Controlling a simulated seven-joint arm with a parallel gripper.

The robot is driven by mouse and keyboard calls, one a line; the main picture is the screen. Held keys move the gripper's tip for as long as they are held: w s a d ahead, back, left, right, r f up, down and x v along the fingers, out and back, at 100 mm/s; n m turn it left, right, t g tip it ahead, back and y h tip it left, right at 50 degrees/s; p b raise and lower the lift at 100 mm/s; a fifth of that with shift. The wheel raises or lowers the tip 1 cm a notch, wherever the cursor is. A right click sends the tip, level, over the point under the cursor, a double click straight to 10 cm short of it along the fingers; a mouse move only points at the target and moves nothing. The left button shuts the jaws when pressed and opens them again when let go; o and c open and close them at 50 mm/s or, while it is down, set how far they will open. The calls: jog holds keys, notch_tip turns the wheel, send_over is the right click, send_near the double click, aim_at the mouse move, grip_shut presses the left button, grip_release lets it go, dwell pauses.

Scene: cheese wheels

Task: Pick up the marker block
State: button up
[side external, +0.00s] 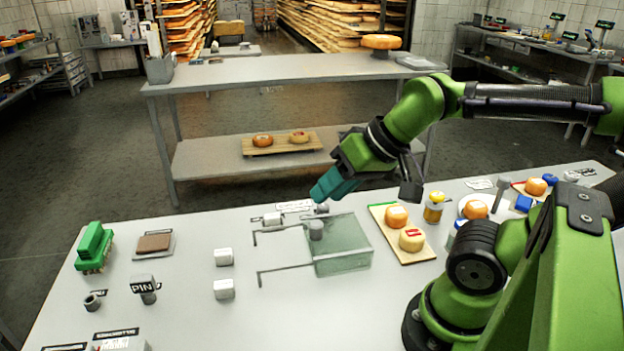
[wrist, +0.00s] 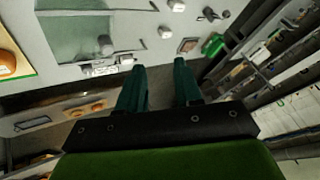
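No block carries a readable "marker" label, so I cannot tell for certain which one is the marker block. Small whitish blocks stand on the table: one cube (side external: 223,257), a second cube (side external: 224,289) in front of it, and a smaller piece (side external: 272,218) by a label strip. The wrist view shows two cubes (wrist: 166,32) (wrist: 176,5). My gripper (side external: 320,192) is above the table's far edge, behind the glass tray. In the wrist view its fingers (wrist: 158,66) are apart with nothing between them.
A clear glass tray (side external: 345,262) with metal rods and a grey knob (side external: 316,229) lies below my gripper. A board with cheeses (side external: 408,250) is to its right. A green holder (side external: 94,247) and a brown block (side external: 154,242) on a plate stand left.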

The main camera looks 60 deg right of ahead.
jog(key=o, duration=0.3)
jog(key=shift+f, duration=0.1)
jog(key=n+g+h, duration=0.2)
jog(key=n+g, duration=0.5)
jog(key=n, duration=0.2)
send_over(269, 216)
jog(key=s, duration=0.1)
notch_tip(269, 216, down, 7)
jog(key=d+r+n, duration=0.1)
jog(key=n, duration=0.3)
jog(key=f, duration=1)
jog(key=shift+w+f, duration=0.35)
jog(key=shift+f, duration=0.05)
jog(key=shift+w+a+f, duration=0.1)
jog(key=shift+a+f, duration=0.15)
jog(key=shift+f, duration=1.1)
jog(key=shift+w+a+f, duration=0.1)
jog(key=shift+a+f, duration=0.1)
jog(key=shift+f, duration=1.15)
